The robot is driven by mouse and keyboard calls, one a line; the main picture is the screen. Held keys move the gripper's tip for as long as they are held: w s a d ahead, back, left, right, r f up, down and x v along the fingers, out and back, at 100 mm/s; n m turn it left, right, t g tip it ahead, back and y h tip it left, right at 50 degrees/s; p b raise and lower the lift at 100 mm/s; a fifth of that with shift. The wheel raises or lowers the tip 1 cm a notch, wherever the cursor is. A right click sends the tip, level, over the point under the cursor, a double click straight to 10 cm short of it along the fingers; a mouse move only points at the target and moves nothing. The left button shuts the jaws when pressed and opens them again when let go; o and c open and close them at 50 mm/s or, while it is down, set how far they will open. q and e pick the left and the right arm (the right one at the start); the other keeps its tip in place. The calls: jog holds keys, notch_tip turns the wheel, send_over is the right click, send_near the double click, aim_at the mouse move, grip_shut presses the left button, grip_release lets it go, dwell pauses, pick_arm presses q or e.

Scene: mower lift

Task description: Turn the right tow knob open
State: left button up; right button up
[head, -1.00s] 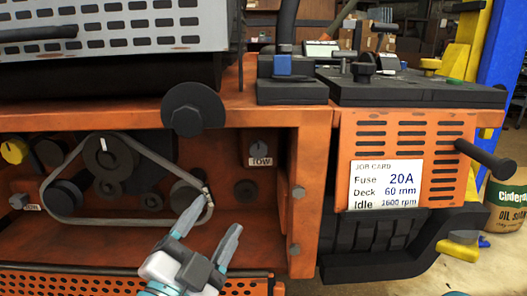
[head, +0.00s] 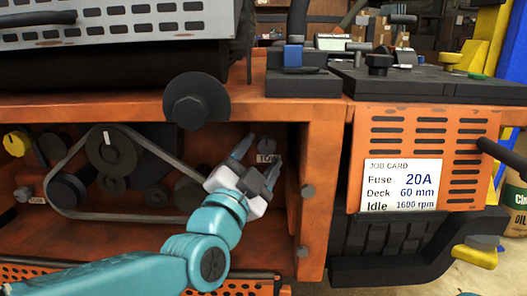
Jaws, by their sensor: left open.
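The right tow knob (head: 265,145) is a dark round knob on the orange panel inside the recess, just above a small white TOW label (head: 268,158). My left gripper (head: 262,145) reaches up into the recess. Its two pale fingers are open, one on each side of the knob and label in the picture. The knob is small and dark here, and I cannot tell whether the fingers touch it or are still in front of it. My right gripper is not in view.
Left of the gripper, a belt (head: 130,214) loops around dark pulleys. A black round disc (head: 197,100) juts out above. An orange post (head: 322,190) closes the recess at the right, beside a vented box with a job card (head: 402,185). A yellow knob (head: 17,143) is far left.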

aim_at(266, 144)
pick_arm(q)
jog(key=shift+x, duration=1.25)
